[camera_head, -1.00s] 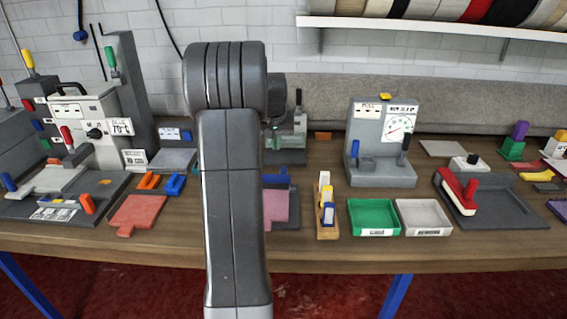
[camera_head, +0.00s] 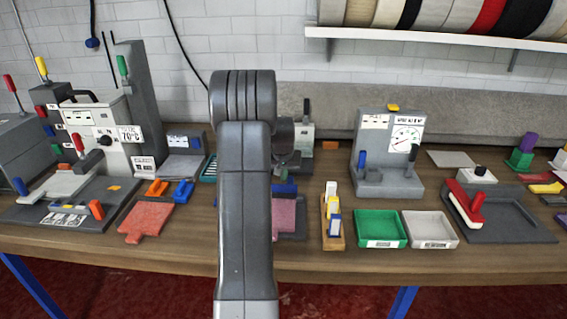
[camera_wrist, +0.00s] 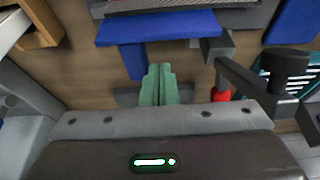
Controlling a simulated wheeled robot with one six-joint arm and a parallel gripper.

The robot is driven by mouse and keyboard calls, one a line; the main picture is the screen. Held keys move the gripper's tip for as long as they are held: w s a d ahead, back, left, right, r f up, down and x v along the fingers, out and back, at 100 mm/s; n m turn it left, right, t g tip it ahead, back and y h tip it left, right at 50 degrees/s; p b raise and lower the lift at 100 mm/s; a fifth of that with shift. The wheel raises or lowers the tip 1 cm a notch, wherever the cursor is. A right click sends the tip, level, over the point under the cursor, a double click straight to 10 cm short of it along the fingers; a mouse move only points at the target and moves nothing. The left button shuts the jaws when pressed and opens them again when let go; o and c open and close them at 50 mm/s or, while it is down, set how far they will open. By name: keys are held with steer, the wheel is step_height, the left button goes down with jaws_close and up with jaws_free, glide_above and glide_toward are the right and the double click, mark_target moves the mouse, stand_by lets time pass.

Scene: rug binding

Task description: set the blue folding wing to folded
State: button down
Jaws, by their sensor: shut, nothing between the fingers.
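The blue folding wing (camera_wrist: 160,28) shows in the wrist view as a flat blue plate with a blue post (camera_wrist: 132,61) below it in the picture. It lies beside a grey-framed pad at the top edge. In the head view a bit of the wing (camera_head: 286,188) shows behind the pink pad, partly hidden by my arm. My gripper (camera_wrist: 158,72) has green fingers shut together with nothing between them. Its tips appear close to the post and wing; I cannot tell whether they touch.
A black lever handle (camera_wrist: 288,68) and a red knob (camera_wrist: 221,94) are close to my gripper. A wooden rack (camera_head: 326,236), a green tray (camera_head: 378,242) and a white tray (camera_head: 430,243) stand right of the pink pad (camera_head: 285,214).

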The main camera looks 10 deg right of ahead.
mark_target(283, 185)
steer(key=shift+s+a+r, duration=0.2)
steer(key=shift+s, duration=0.4)
steer(key=shift+s+a+r, duration=0.15)
steer(key=shift+s+r, duration=0.05)
steer(key=shift+s, duration=0.4)
steer(key=shift+s+a+f, duration=0.1)
steer(key=shift+s+f, duration=0.05)
steer(key=shift+s, duration=0.2)
steer(key=shift+s+f+b, duration=0.15)
steer(key=shift+b, duration=0.4)
steer(key=shift+t, duration=0.3)
